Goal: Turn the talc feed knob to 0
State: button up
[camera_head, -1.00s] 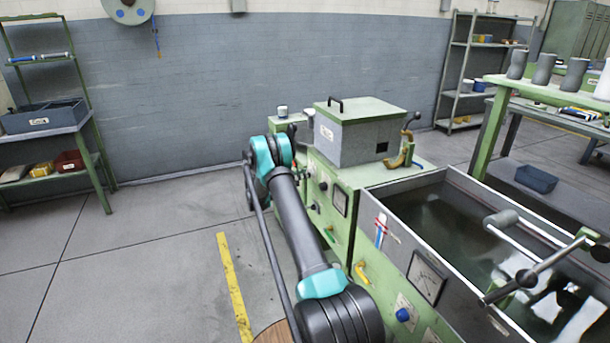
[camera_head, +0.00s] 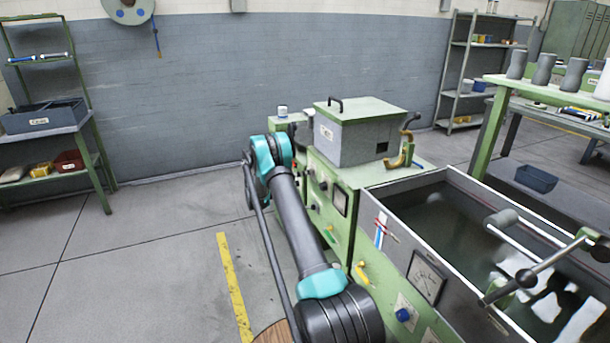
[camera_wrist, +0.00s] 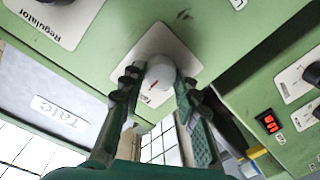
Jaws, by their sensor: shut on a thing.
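My gripper (camera_wrist: 158,85) is shut on the knob, one dark finger on each side. A grey box labelled "Talc" (camera_wrist: 62,112) is at the left of the wrist view. In the head view my arm hides the gripper and the knob.
A knob plate marked "Regulator" (camera_wrist: 58,15) is at the upper left of the wrist view. A red-lit switch (camera_wrist: 269,122) and dark knobs are at the right. In the head view, a water trough (camera_head: 470,240) extends to the right and open floor (camera_head: 130,250) lies to the left.

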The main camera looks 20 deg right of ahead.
jog(key=n, duration=1.1)
jog(key=shift+w+n+g, duration=0.15)
jog(key=shift+n+g, duration=0.15)
jog(key=shift+n, duration=0.1)
dwell(0.4)
jog(key=o, duration=1.2)
jog(key=shift+c, duration=0.2)
jog(key=shift+a, duration=0.1)
jog(key=a, duration=1.2)
jog(key=shift+s+r, duration=0.25)
jog(key=shift+r, duration=0.05)
jog(key=shift+d+r+y, duration=0.1)
jog(key=shift+y, duration=0.2)
